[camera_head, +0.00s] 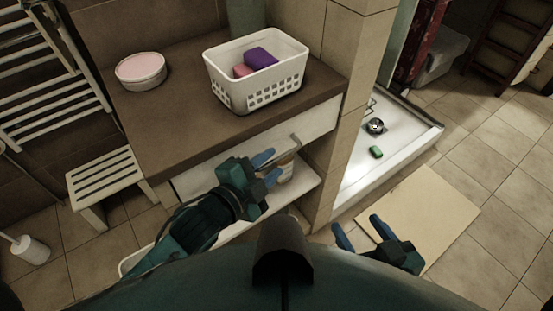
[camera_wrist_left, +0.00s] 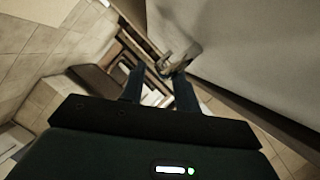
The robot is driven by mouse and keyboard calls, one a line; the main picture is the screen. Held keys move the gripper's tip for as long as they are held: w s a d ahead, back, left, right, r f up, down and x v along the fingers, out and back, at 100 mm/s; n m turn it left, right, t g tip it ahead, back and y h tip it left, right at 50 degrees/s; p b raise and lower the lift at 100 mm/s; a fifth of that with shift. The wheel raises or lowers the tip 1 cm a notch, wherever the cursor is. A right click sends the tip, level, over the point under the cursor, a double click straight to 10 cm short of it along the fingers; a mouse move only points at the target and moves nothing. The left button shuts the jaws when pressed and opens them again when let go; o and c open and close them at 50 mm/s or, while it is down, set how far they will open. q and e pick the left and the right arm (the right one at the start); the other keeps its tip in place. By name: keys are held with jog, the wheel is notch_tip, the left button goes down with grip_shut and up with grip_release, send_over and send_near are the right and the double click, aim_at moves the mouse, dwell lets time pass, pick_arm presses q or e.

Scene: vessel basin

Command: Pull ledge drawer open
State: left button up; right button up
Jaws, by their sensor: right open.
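The ledge drawer (camera_head: 314,124) has a white front under the brown countertop and looks closed. A metal bar handle (camera_head: 294,141) stands out from its front. My left gripper (camera_head: 268,166) is at the drawer front, just left of the handle, with its blue fingers apart. In the left wrist view the fingers (camera_wrist_left: 160,88) are spread, with a metal piece that looks like the handle (camera_wrist_left: 178,62) close to the right fingertip. I cannot tell whether they touch. My right gripper (camera_head: 362,232) is open and empty, low at the right, away from the drawer.
A white basket (camera_head: 258,94) with purple and pink items stands on the countertop (camera_head: 185,115), beside a round pink-topped tub (camera_head: 141,70). A bottle (camera_head: 286,167) is below the drawer. A tiled pillar (camera_head: 338,100) borders the drawer's right; a slatted stool (camera_head: 104,180) is left.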

pick_arm(q)
jog(key=shift+x, duration=1.45)
jog(key=shift+c, duration=0.2)
grip_shut()
